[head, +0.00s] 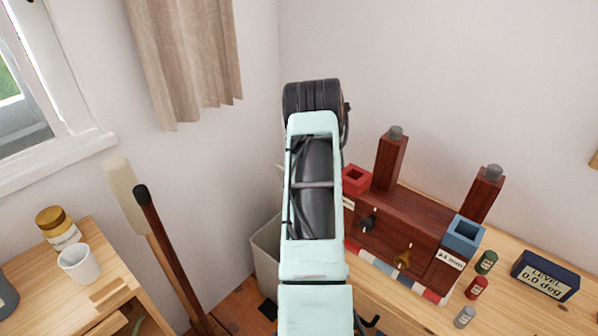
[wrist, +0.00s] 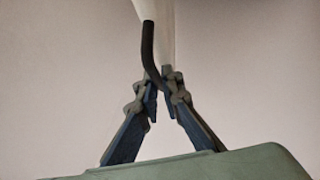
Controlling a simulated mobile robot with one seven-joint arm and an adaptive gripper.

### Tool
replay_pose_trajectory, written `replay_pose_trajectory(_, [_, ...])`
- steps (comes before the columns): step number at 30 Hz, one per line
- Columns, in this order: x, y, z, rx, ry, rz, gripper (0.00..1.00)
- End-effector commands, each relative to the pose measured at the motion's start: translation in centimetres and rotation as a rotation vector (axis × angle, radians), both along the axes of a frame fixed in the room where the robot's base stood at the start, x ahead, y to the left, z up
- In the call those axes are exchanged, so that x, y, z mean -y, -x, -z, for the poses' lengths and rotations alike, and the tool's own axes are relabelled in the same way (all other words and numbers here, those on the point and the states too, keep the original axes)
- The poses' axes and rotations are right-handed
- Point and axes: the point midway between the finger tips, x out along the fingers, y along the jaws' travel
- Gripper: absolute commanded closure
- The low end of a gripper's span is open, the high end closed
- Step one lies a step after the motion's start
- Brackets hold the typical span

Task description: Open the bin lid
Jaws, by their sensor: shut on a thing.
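The pale grey bin (head: 264,258) stands on the floor in the corner in the head view, largely hidden behind my arm. Its lid cannot be made out clearly, so I cannot tell how far open it is. In the wrist view my gripper (wrist: 163,88) is shut on a dark, bent bar (wrist: 148,45), which rises from between the fingertips. A pale, narrow surface (wrist: 167,28) shows right behind the bar. I cannot tell for sure whether the bar belongs to the bin lid. The fingers are hidden in the head view.
A wooden bench with a dark red wooden rack (head: 405,225), small bottles (head: 477,287) and a level box (head: 545,276) is on the right. A wooden table (head: 95,275) with a jar (head: 57,228) and white cup (head: 79,263) is left. Long-handled tools (head: 170,245) lean nearby.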

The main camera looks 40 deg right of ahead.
Motion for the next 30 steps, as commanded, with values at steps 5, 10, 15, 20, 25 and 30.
replay_pose_trajectory(5, [1.6, 1.4, 0.6, -0.031, -0.016, 0.019, 1.00])
replay_pose_trajectory(10, [3.0, 1.3, 0.3, -0.032, -0.017, 0.020, 1.00])
replay_pose_trajectory(15, [4.6, 1.2, -0.1, -0.032, -0.016, 0.019, 1.00])
replay_pose_trajectory(20, [6.0, 1.1, -0.3, -0.032, -0.016, 0.019, 1.00])
replay_pose_trajectory(25, [7.2, 1.0, -0.4, -0.033, -0.016, 0.019, 1.00])
replay_pose_trajectory(30, [7.9, 1.0, -0.4, -0.033, -0.016, 0.019, 1.00])
